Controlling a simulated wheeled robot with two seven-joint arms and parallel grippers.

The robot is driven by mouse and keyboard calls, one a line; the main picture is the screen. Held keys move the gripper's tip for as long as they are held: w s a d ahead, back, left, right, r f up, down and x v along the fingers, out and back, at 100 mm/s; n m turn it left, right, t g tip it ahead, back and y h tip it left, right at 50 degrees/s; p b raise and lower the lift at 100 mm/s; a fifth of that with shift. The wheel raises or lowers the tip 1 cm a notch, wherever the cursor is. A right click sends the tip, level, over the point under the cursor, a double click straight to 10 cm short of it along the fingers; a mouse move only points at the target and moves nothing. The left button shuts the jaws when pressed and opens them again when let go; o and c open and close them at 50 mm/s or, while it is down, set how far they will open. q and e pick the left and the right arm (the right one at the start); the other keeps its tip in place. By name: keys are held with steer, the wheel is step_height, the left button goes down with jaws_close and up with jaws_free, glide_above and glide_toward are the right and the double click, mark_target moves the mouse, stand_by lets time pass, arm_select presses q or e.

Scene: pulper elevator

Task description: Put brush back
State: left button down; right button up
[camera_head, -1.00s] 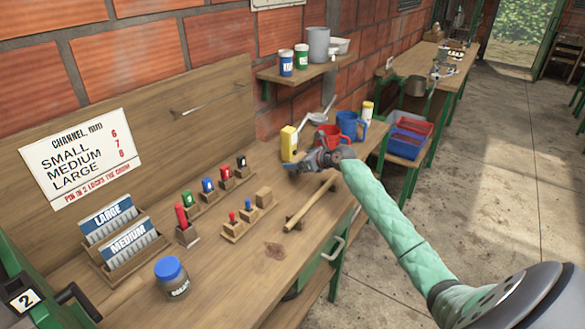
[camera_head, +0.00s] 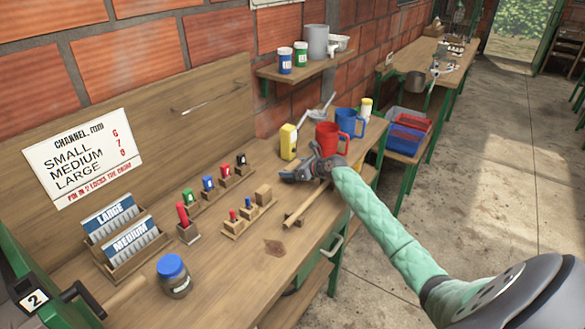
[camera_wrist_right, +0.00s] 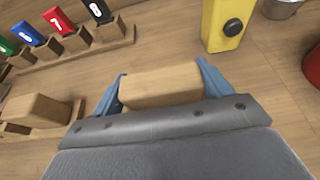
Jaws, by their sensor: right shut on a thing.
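My right gripper (camera_head: 296,174) is low over the middle of the workbench (camera_head: 232,262), between the yellow block (camera_head: 289,142) and the wooden stick (camera_head: 306,205). In the right wrist view its blue fingers (camera_wrist_right: 160,90) are shut on a plain wooden block (camera_wrist_right: 160,87), which looks like the brush's back. Its bristles are hidden, and I cannot tell whether it touches the bench. In the head view the gripper mostly hides it. My left gripper is not in view.
A small wooden block (camera_head: 263,194) and numbered coloured pieces (camera_head: 208,183) stand left of the gripper. A red mug (camera_head: 329,139) and blue mug (camera_head: 348,121) stand just behind it. A blue-lidded jar (camera_head: 173,278) is near the front. Bare bench lies around the stain.

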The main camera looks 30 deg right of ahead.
steer(key=o, duration=0.9)
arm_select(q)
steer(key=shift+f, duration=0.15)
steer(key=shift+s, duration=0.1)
arm_select(e)
steer(key=shift+r, duration=0.1)
steer(key=shift+s+d, duration=0.15)
steer(key=shift+s, duration=0.15)
steer(key=b+v, duration=0.2)
steer(key=v, duration=0.8)
steer(key=shift+s+d+r+b, duration=0.1)
steer(key=shift+s+b, duration=0.1)
steer(key=shift+b, duration=0.15)
steer(key=shift+s+d+r, duration=0.15)
steer(key=shift+s+r, duration=0.15)
steer(key=shift+s, duration=0.05)
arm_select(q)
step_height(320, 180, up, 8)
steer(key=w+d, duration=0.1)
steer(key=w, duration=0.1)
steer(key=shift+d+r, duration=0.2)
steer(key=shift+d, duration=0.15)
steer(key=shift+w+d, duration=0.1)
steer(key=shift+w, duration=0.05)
arm_select(e)
steer(key=shift+s+f, duration=0.1)
steer(key=shift+f, duration=0.05)
